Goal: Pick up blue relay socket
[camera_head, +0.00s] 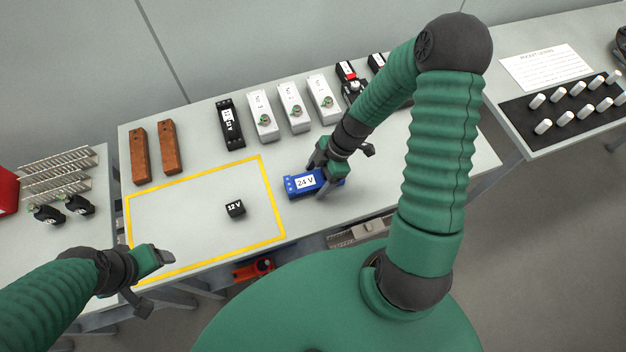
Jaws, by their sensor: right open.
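The blue relay socket (299,184), with a white "24 V" label, lies on the table just right of the yellow-outlined area. My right gripper (325,179) is right over the socket, with its open fingers around or beside the socket's body. The fingers and arm hide part of the socket's right side, and I cannot tell whether they touch it. My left gripper (152,283) is at the table's front left edge, over the corner of the yellow outline, with its fingers apart and nothing between them.
A small black "12 V" block (235,208) sits inside the yellow outline (273,199). Behind stand two brown bars (139,156), a black module (232,124) and several white modules (262,116). A side table at right holds white pegs (543,127). The outline's left part is clear.

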